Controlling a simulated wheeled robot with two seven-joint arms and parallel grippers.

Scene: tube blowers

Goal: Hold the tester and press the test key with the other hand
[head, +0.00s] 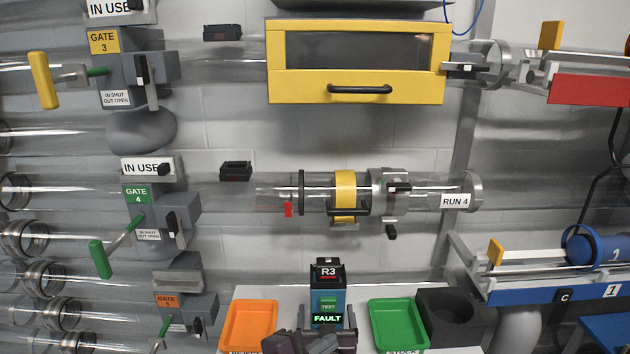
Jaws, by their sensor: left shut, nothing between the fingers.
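The tester (329,283) is a dark and blue upright box in the lower middle of the head view. It carries an R3 label on top, a green test key (328,306) marked TEST, and a lit green FAULT display (327,319) below. It stands between two trays on a pale bench. My left gripper (325,341) is at the bottom edge, just below and in front of the display, shut and empty. It hides the tester's lower end; whether they touch is unclear. My right gripper cannot be made out.
An orange tray (234,325) is left of the tester, a green tray (371,323) right of it. A black block with a round hollow (448,304) stands further right. Clear tubes with gates run behind, and a blue carrier (600,249) lies by a rack at right.

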